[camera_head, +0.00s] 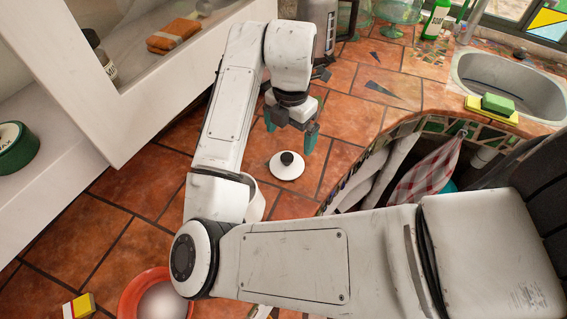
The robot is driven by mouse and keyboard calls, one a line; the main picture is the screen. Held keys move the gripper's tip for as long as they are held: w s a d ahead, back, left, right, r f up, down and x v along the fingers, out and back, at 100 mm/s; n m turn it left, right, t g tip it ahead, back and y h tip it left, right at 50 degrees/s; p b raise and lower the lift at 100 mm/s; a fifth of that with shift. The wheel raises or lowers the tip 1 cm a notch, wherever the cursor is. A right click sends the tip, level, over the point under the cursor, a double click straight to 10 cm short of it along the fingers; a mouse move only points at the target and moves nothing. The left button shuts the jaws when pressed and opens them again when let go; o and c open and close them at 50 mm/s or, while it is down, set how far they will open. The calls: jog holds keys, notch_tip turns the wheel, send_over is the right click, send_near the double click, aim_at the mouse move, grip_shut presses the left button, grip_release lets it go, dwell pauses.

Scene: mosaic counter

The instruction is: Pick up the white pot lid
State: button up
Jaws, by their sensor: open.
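The white pot lid (287,171) is a shallow round dome with a dark knob on top. It rests on the orange tiled counter (337,165), knob up. My gripper (291,136) hangs above and just behind the lid in the picture, with its two teal fingertips spread apart. The fingers are open and empty, and they look apart from the lid. The exact height of the fingertips over the knob cannot be told from this view.
A sink (510,88) with a yellow sponge (491,110) and a green sponge (497,103) lies at right. A grey canister (318,22) stands behind my gripper. A red-orange bowl (130,300) sits at lower left. Tiles around the lid are clear.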

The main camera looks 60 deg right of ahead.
aim_at(287, 156)
jog(key=f, duration=0.8)
jog(key=shift+w+a+f+p, duration=0.15)
jog(key=shift+a+f+p, duration=0.15)
jog(key=shift+f+p, duration=0.1)
jog(key=c, duration=0.7)
